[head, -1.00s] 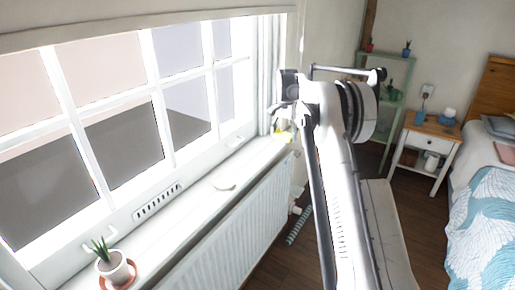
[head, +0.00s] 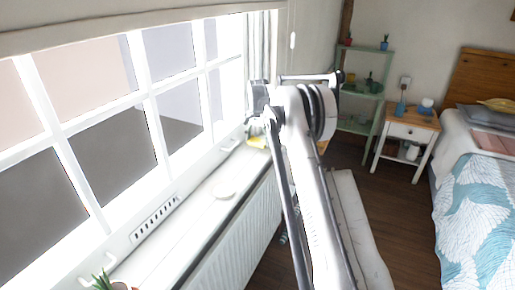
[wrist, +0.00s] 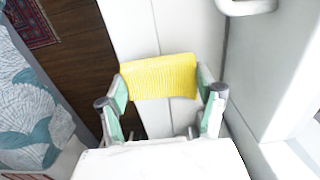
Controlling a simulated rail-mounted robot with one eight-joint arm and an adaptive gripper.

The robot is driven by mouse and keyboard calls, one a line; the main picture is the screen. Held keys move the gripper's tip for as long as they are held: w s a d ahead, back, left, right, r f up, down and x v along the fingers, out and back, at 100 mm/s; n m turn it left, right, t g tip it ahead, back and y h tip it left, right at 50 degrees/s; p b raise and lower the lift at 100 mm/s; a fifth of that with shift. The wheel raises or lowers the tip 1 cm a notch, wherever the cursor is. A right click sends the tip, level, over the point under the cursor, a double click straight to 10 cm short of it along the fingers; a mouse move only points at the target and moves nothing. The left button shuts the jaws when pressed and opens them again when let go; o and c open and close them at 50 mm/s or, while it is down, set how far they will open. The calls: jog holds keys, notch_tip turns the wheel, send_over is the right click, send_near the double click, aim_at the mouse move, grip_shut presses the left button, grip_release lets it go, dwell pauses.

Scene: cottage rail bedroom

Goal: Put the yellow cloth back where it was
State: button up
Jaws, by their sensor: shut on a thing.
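The yellow cloth (wrist: 160,78) is ribbed and spans the gap between the fingertips of my gripper (wrist: 163,92) in the wrist view. My gripper is shut on it, with green-lined fingers at both ends of the cloth. In the head view the cloth is a small yellow patch (head: 257,142) below my wrist, at the far end of the white windowsill (head: 200,215). My arm hides most of the gripper there. I cannot tell whether the cloth touches the sill.
The window (head: 110,150) is left, with a radiator (head: 235,245) below the sill. A green shelf (head: 358,90), a nightstand (head: 408,132) and a bed (head: 480,220) stand right.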

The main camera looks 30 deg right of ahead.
aim_at(258, 151)
jog(key=shift+f, duration=1.75)
jog(key=shift+f, duration=0.2)
jog(key=o, duration=1.3)
jog(key=shift+r, duration=0.1)
